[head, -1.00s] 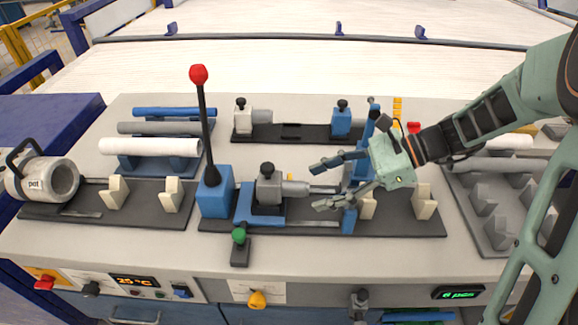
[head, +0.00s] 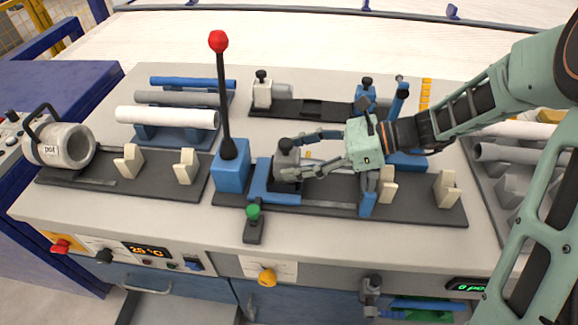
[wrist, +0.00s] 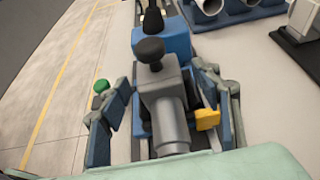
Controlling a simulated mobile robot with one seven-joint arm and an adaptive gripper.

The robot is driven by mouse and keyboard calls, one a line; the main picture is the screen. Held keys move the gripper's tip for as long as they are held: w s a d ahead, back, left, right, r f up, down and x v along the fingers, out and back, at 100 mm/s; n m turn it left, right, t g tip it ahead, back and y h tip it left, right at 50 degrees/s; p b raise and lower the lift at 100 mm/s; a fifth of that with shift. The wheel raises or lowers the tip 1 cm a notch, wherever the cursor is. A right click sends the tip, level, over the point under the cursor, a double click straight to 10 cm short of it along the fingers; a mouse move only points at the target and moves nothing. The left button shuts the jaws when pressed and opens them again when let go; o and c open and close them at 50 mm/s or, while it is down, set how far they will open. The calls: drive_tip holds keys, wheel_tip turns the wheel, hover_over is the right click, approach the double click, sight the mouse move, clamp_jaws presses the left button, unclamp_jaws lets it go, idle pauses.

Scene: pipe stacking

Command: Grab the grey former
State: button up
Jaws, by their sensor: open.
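The grey former (head: 287,158) sits on the blue slide of the front fixture, with a black knob on top. In the wrist view the former (wrist: 162,97) stands upright in the middle, its grey cylindrical nose pointing toward me. My gripper (head: 296,152) is open, with one finger on the far side of the former and one on the near side. In the wrist view the fingers flank the former left and right, with a gap at each side.
A blue block with a red-knobbed lever (head: 230,165) stands just left of the former. A green-knobbed switch (head: 253,218) is in front. A second former (head: 263,90) and a blue clamp (head: 366,95) stand behind. A yellow piece (wrist: 207,119) lies beside the former's nose.

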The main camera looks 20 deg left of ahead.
drive_tip(key=shift+x, duration=0.95)
clamp_jaws()
